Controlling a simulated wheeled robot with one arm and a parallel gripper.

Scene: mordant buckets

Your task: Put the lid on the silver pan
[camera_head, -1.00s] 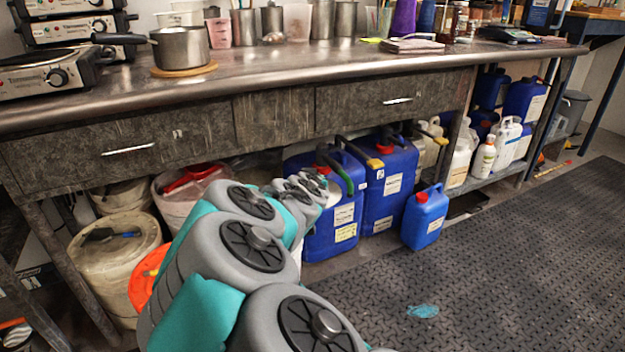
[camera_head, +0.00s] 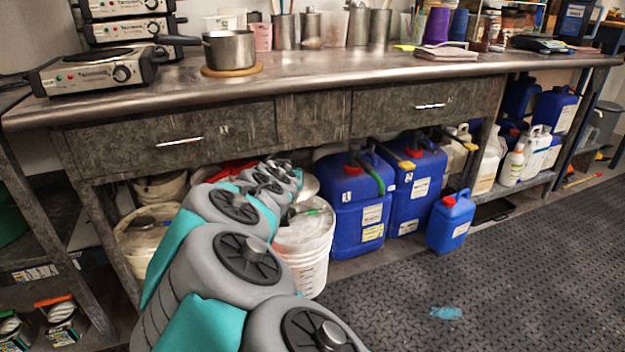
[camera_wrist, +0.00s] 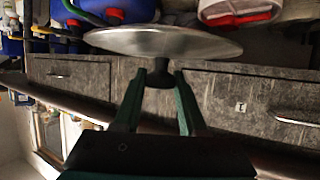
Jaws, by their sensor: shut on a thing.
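The silver pan (camera_head: 230,48) stands upright on a round wooden trivet (camera_head: 232,71) on the metal counter, at the left of the head view. Its dark handle points left and its top looks uncovered. In the wrist view my gripper (camera_wrist: 160,74) is shut on the dark knob of a round silver lid (camera_wrist: 165,41). The lid appears nearly edge-on, beyond the fingertips. In the head view my arm reaches toward the front of the counter, and its far end is low, below the drawers. My gripper is mostly hidden there behind my arm.
Hot plates (camera_head: 100,72) stand left of the pan. Metal cups and beakers (camera_head: 310,28) line the counter's back. The counter top (camera_head: 330,72) right of the pan is clear. Blue jugs (camera_head: 360,205) and a white bucket (camera_head: 306,240) stand below. The dark floor mat (camera_head: 500,290) is open at right.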

